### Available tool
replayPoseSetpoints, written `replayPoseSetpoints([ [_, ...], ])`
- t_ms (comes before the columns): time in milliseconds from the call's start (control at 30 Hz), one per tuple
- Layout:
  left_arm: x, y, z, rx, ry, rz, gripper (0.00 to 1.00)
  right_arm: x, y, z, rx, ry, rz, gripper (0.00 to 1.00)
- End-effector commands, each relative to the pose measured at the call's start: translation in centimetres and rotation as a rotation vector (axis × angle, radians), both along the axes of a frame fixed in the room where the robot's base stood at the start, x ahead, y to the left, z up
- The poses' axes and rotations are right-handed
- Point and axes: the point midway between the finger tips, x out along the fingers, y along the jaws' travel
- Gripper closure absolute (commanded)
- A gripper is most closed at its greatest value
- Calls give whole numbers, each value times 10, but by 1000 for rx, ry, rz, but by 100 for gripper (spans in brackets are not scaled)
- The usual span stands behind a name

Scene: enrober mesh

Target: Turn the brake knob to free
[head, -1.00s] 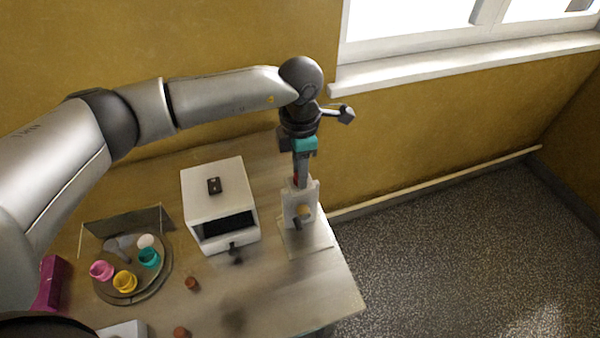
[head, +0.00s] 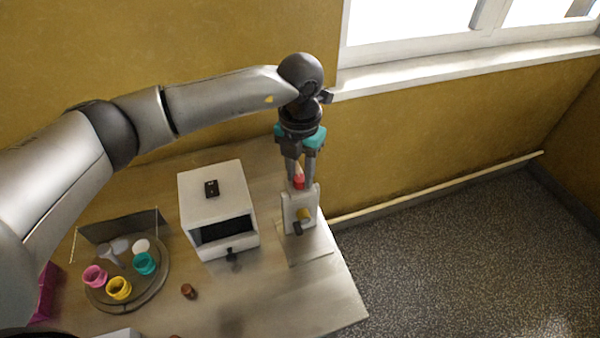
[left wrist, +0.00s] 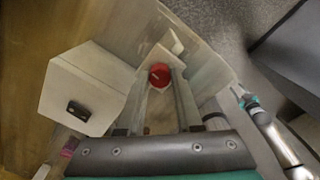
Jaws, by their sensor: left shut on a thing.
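The brake unit is a pale upright block (head: 289,214) on a flat plate at the table's right end. A red knob (head: 298,182) sits at its top; I take it as the brake knob. My left gripper (head: 299,181) points down from above, shut on this knob. In the left wrist view the red knob (left wrist: 160,75) lies between the two fingertips, with a pale mark on its top. A yellow part (head: 304,214) and a dark handle (head: 297,228) are on the block's front. My right gripper (left wrist: 240,93) shows small in the left wrist view; its jaws are unclear.
A white box (head: 213,188) with a dark front opening stands left of the unit. A round tray (head: 149,290) with several coloured cups is farther left. A small brown piece (head: 188,291) lies near the front. The wall and window are behind.

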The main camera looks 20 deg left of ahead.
Motion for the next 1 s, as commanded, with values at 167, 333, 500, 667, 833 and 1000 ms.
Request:
replayPoseSetpoints([
  [167,1,0,1,1,-2,45,100,0,0,-1,0,0,0,50],
  [333,1,0,1,0,-3,60,100,0,0,-1,0,0,0,50],
  [500,1,0,2,0,-3,61,100,0,0,-1,0,0,0,50],
  [667,1,0,2,-1,-4,61,100,0,0,-1,0,0,-1,50],
  [833,1,0,1,-1,-3,60,48,0,0,-1,0,0,-1,50],
  [1000,1,0,1,0,-2,59,36,0,0,-1,0,0,-1,50],
])
